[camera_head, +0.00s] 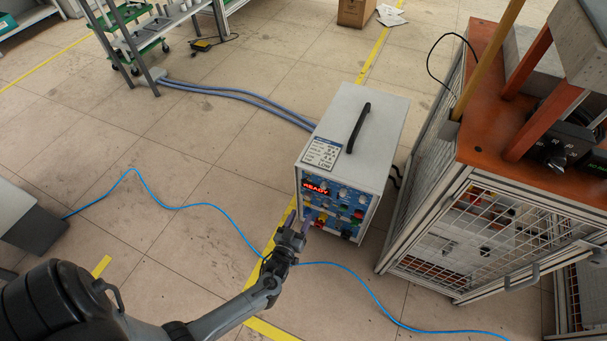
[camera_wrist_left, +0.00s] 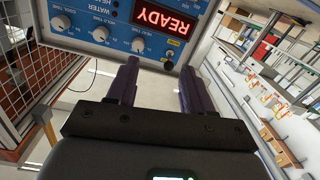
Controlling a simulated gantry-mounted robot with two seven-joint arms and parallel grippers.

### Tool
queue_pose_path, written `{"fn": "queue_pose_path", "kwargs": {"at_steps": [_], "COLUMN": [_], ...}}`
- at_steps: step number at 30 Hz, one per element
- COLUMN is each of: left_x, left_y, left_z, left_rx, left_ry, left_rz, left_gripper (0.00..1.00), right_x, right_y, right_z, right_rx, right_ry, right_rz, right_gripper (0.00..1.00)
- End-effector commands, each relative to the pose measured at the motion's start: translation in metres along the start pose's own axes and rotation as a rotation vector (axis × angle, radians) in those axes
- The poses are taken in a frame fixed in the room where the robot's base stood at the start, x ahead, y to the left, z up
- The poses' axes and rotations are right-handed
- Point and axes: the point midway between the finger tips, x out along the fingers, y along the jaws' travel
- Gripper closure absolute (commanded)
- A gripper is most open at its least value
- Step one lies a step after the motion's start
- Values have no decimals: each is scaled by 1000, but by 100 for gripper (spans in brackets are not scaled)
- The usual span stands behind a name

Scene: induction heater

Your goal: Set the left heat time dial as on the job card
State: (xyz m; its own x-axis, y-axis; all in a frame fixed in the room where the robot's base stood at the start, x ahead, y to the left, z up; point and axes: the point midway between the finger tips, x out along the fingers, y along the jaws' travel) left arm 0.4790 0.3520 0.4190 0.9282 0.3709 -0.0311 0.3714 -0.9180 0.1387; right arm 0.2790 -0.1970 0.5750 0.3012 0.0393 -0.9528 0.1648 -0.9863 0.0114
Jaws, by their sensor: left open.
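The induction heater (camera_head: 384,118) is a white box with a blue front panel on the floor. Its red display (camera_head: 316,187) reads READY and shows large in the left wrist view (camera_wrist_left: 165,20).
A caged bench with an orange top (camera_head: 480,140) stands close right of the heater. A blue cable (camera_head: 200,206) crosses the floor by my left gripper. Grey-blue hoses (camera_head: 240,95) run behind the box to a rack. Floor left of the heater is mostly clear.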

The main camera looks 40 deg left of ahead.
Motion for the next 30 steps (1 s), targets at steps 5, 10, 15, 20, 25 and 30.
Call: {"fn": "queue_pose_path", "kwargs": {"at_steps": [5,10,15,20,25,30], "left_x": [21,41,69,94,113,123], "left_y": [14,14,14,14,14,14], "left_z": [-23,-22,-23,-24,-25,-27], "left_rx": [-19,-19,-18,-18,-19,-18], "left_ry": [30,33,34,35,32,31], "left_rz": [7,8,8,8,7,7], "left_gripper": [49,49,49,49,49,49], "right_x": [-6,4,19,30,39,42], "right_y": [4,12,5,0,2,3], "right_z": [-2,0,5,10,12,13], "right_rx": [-2,-10,-9,-2,2,1], "right_ry": [0,3,-2,-4,-3,-3], "right_rz": [10,29,15,3,5,8], "right_gripper": [100,100,100,100,100,100]}}
